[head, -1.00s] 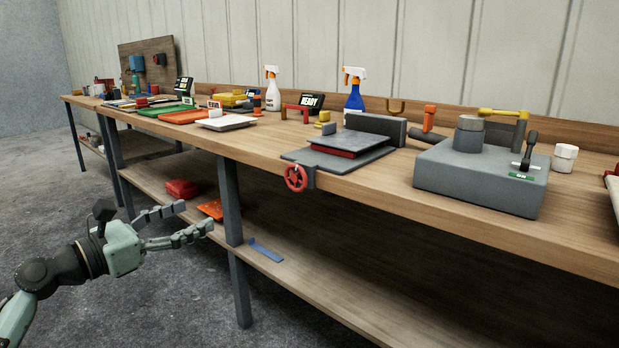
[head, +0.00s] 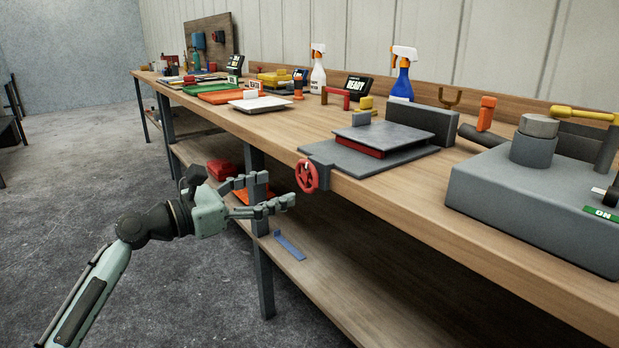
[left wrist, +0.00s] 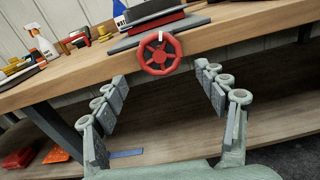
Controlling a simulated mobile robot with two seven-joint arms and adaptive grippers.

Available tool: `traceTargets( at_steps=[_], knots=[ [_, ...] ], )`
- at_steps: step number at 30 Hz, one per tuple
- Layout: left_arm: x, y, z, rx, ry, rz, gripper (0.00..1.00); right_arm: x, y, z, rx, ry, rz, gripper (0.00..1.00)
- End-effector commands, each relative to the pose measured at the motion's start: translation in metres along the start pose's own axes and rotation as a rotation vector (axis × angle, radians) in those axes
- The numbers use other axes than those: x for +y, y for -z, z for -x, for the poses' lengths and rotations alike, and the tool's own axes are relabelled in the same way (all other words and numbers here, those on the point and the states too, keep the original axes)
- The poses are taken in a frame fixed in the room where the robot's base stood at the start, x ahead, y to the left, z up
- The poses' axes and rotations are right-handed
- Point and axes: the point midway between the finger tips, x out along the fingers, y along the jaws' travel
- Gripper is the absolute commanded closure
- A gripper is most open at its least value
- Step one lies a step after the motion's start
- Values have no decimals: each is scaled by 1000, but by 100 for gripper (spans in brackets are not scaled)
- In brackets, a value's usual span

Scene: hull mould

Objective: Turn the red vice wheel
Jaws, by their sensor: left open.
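The red vice wheel (head: 307,176) is a spoked handwheel on the front edge of the bench, joined to a grey vice (head: 368,150) with a red layer between its plates. In the left wrist view the wheel (left wrist: 160,53) shows face-on, with a small white mark at its top. My left gripper (head: 281,190) is open and empty, a little to the left of the wheel and slightly lower. In the left wrist view its fingers (left wrist: 160,82) spread to either side below the wheel, not touching it. My right gripper is not in view.
The wooden bench (head: 440,195) runs along the wall, with a lower shelf (head: 330,290) holding a blue strip (head: 289,245) and red items. A grey machine (head: 540,200) stands to the right. Spray bottles (head: 403,75) stand behind.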

Motion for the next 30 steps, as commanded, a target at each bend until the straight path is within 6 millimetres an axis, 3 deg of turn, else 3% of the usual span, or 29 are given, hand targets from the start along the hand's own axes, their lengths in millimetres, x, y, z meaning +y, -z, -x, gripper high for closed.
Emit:
traceTargets(
  at_steps=[12, 24, 30],
  knots=[
    [0, -1, -62, -2, 0, 1, 28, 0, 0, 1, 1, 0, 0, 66],
    [0, 0, -71, 0, 0, -1, 28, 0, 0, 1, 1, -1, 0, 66],
    [0, 0, -71, 0, 0, 0, 53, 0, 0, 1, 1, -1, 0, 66]
  ],
)
